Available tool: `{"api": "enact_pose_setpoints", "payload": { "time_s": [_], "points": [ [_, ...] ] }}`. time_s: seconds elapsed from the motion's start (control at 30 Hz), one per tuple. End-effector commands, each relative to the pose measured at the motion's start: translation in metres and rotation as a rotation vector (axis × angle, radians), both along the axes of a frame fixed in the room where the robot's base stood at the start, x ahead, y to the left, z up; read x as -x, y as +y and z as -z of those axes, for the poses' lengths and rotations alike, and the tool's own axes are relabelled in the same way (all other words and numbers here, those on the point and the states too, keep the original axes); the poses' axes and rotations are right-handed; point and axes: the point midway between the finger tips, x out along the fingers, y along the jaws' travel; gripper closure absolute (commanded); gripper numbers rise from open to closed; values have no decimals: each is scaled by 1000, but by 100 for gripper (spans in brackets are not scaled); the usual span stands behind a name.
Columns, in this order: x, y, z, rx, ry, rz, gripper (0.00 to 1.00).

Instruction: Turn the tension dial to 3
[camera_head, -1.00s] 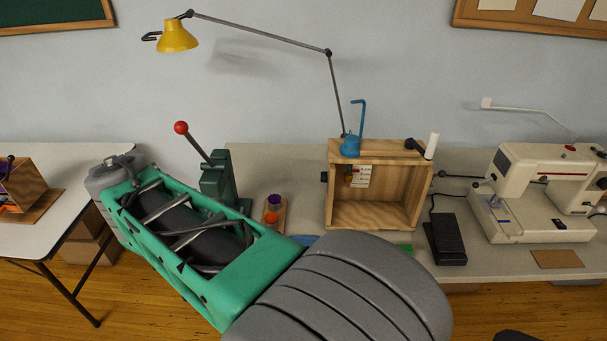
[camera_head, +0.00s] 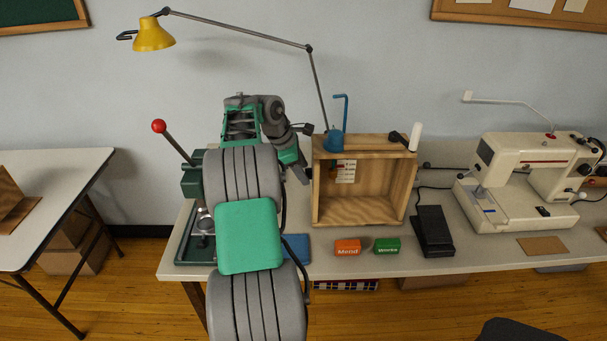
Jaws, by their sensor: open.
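No dial marked as the tension dial, and no number 3, can be made out at this size. An open-fronted wooden box (camera_head: 364,218) on the bench holds a white card with small print (camera_head: 345,171) inside, with a reddish part partly showing beside it. A black knob on the box's left side is hidden behind my arm now. My gripper (camera_head: 302,174) is open, small and partly covered by my wrist, close to the box's left wall. I cannot tell whether it touches anything.
A blue winder-like part (camera_head: 334,141) and a white spool (camera_head: 415,136) top the box. An orange block (camera_head: 347,247) and a green block (camera_head: 387,245) lie in front. A black pedal (camera_head: 433,230) and a sewing machine (camera_head: 530,180) stand right. A red-knobbed lever press (camera_head: 190,182) stands left.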

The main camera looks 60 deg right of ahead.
Motion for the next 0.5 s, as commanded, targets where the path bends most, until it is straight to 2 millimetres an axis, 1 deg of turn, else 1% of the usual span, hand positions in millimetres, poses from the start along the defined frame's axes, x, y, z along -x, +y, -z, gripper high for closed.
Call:
{"api": "enact_pose_setpoints", "payload": {
  "time_s": [0.03,0.1,0.33,0.5],
  "points": [
    [1,-2,5,1,0,0,47],
    [2,-3,7,2,-1,-1,47],
    [2,-3,7,1,-2,-1,48],
    [1,-3,7,1,-1,-2,62]
  ]
}}
